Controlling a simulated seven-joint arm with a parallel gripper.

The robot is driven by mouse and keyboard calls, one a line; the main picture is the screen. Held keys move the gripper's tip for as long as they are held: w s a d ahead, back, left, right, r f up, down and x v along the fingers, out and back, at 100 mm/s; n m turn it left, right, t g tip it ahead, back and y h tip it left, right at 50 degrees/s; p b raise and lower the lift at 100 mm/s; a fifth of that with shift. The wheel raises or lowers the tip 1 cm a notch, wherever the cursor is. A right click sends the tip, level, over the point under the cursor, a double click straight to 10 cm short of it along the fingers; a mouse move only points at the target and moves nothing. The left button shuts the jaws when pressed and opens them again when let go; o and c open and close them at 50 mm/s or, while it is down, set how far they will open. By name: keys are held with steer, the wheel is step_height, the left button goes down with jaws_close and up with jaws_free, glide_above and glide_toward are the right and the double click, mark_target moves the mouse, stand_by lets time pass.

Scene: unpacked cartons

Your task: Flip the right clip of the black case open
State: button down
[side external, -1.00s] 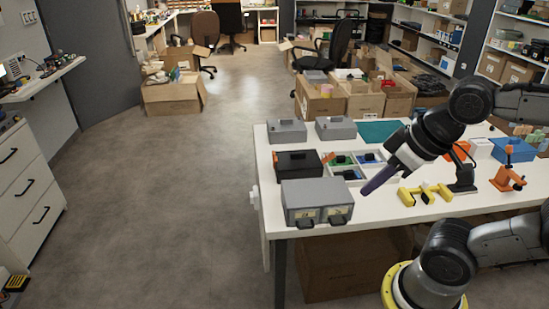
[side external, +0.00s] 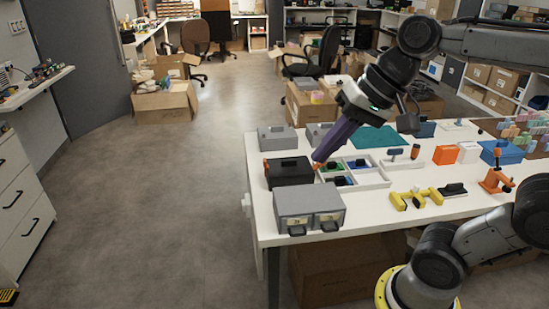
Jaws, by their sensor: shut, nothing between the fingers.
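The black case (side external: 289,174) sits near the left edge of the white table, its lid looking shut. An orange clip (side external: 317,165) shows at its right side, and another orange clip (side external: 266,163) shows at its left side. My gripper (side external: 318,158) has long purple fingers, shut and empty. It slants down from the upper right, its tips right at the right clip. The tips partly hide this clip, so I cannot tell whether they touch it or how far it is turned.
A grey two-drawer box (side external: 308,203) stands in front of the case. Grey boxes (side external: 277,139) stand behind it. A white divided tray (side external: 376,180) lies close on its right. A yellow part (side external: 416,198) lies further right. The table's front strip is mostly clear.

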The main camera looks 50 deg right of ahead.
steer(key=w+d+r+m+y, duration=0.1)
steer(key=w+r+m, duration=0.3)
steer(key=w, duration=0.5)
steer(key=m+y, duration=0.3)
steer(key=m, duration=0.9)
glide_above(266, 167)
steer(key=s, duration=0.3)
step_height(266, 167, down, 16)
steer(key=s+d+f+m, duration=0.1)
steer(key=d+f, duration=0.1)
steer(key=f, duration=0.1)
steer(key=s+d+f+m, duration=0.1)
steer(key=d+f, duration=0.2)
steer(key=s+d+f+m, duration=0.1)
steer(key=d+f, duration=0.2)
steer(key=f, duration=0.1)
steer(key=shift+t, duration=0.3)
steer(key=shift+s+d+r, duration=0.1)
steer(key=shift+s+d, duration=0.05)
steer(key=shift+d, duration=0.05)
steer(key=shift+a, duration=0.1)
steer(key=x, duration=1)
